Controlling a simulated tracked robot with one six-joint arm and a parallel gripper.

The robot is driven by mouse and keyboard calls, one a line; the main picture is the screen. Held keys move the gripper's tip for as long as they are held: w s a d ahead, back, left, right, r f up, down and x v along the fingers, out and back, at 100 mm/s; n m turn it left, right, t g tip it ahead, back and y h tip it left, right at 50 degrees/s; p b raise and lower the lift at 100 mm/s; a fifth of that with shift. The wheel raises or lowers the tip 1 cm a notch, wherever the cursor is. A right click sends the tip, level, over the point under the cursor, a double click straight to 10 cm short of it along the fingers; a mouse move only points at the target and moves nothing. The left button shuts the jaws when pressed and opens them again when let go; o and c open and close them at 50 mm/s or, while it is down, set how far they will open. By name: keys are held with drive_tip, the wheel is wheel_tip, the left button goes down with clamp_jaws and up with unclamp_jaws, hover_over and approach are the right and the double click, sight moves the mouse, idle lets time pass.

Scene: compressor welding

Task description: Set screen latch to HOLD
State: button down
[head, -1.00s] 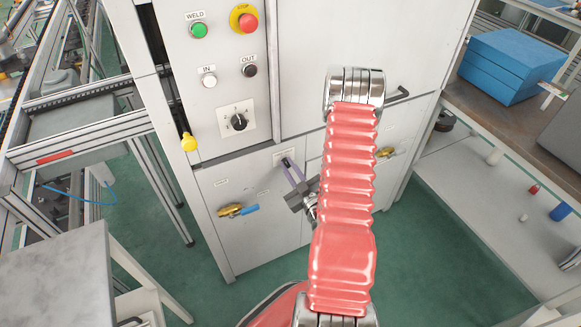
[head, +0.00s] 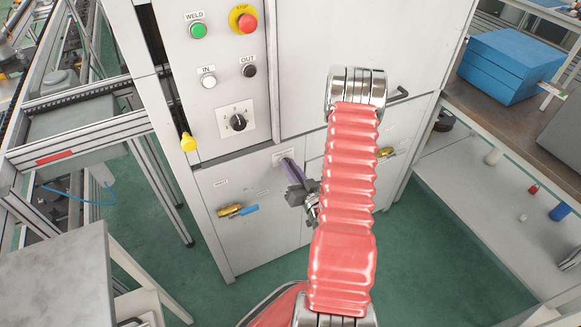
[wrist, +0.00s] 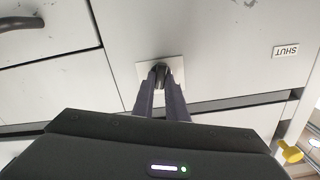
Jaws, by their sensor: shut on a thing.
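The screen latch shows in the wrist view as a small dark knob (wrist: 160,74) on a pale square plate (wrist: 144,70) on the cabinet front. My gripper (wrist: 161,80) is shut on the knob, with a purple-grey finger on each side. In the head view my gripper (head: 288,164) reaches the same plate (head: 279,156) below the control panel. The fingers hide most of the knob there. The latch's position labels are too small or hidden to read.
A brass valve with a blue handle (head: 238,210) sits on the lower door, left of my gripper. A yellow lever (head: 188,142) sticks out at the panel's left edge. A rotary selector (head: 238,122) and buttons are above. A SHUT label (wrist: 286,51) is nearby.

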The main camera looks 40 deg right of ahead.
drive_tip(key=shift+d+m, duration=0.1)
drive_tip(key=shift+m, duration=0.4)
drive_tip(key=c, duration=1.8)
unclamp_jaws()
drive_tip(key=shift+o, duration=0.2)
drive_tip(key=shift+s, duration=0.15)
drive_tip(key=v, duration=1.3)
drive_tip(key=shift+s, duration=0.25)
